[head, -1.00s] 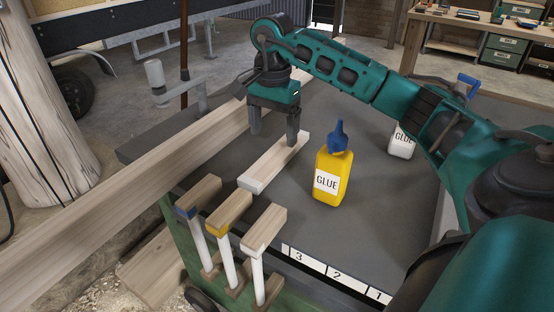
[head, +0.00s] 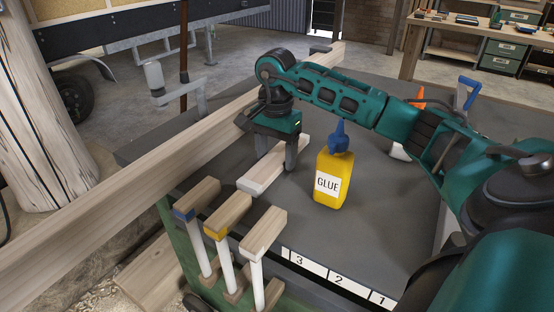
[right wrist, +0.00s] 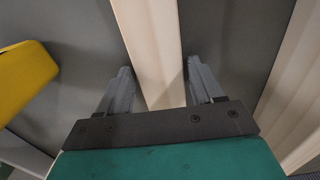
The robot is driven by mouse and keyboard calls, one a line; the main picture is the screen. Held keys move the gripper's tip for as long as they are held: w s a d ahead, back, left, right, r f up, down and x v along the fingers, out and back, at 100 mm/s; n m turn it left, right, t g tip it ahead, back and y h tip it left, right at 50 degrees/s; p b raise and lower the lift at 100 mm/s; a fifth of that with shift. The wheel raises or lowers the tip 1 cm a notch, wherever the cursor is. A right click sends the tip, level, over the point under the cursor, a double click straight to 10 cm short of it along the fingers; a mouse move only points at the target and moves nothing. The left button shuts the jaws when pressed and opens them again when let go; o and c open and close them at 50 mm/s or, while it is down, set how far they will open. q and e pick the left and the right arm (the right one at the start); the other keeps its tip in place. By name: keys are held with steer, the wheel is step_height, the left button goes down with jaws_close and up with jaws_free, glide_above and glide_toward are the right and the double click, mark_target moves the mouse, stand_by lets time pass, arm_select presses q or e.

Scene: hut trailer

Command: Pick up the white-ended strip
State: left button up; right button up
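A pale wooden strip with a white near end (head: 259,181) lies flat on the dark grey bench top. My right gripper (head: 277,157) is low over its middle, fingers pointing down. In the right wrist view, the strip (right wrist: 152,45) runs between the two open fingers of my right gripper (right wrist: 158,85), with a gap on each side. Three short strips rest on white posts at the bench's front left: one blue-ended (head: 197,197), one yellow-ended (head: 229,213) and one with a pale end (head: 262,232). My left gripper is out of view.
A yellow glue bottle (head: 333,180) with a blue cap stands just right of the strip. A long beam (head: 130,192) runs along the bench's left side. The bench front right is clear, beside a numbered label strip (head: 338,279).

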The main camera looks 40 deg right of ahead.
steer(key=c, duration=0.8)
steer(key=shift+r, duration=0.1)
steer(key=shift+c, duration=0.2)
